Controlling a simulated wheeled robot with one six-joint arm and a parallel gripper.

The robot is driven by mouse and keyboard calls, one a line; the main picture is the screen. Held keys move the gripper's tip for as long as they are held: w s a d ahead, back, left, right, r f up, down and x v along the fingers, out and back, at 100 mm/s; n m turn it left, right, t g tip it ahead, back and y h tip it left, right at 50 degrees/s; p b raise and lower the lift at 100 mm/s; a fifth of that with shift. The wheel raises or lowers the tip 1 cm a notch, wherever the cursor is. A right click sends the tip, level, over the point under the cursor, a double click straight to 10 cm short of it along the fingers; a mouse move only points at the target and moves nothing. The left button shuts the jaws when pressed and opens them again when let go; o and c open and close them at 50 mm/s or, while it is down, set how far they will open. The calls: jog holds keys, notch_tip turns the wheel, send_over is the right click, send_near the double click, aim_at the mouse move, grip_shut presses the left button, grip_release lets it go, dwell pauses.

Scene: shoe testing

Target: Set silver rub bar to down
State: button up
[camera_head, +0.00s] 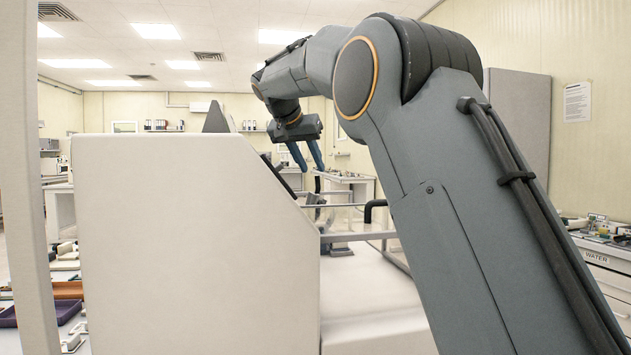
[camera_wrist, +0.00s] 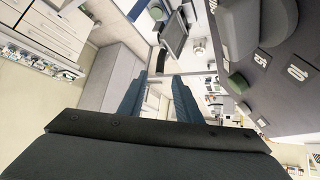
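My gripper (camera_head: 311,168) is at the end of my raised arm, above and behind the white machine housing, with its blue fingers pointing down. Thin silver bars (camera_head: 345,206) run across the machine below the fingers in the head view. A pale silver bar (camera_wrist: 192,73) also crosses just beyond the fingertips in the wrist view. I cannot tell which is the rub bar or whether it is up or down. The housing and my arm hide part of the machine.
The white machine housing (camera_head: 195,240) fills the middle left of the head view. In the wrist view a dark panel (camera_wrist: 275,75) with white labels lies at the right. A counter (camera_head: 605,262) stands far right.

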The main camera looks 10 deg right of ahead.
aim_at(316, 175)
jog(key=p+x, duration=0.1)
jog(key=x, duration=0.5)
jog(key=shift+w+d+f, duration=0.1)
jog(key=shift+f, duration=0.05)
grip_shut()
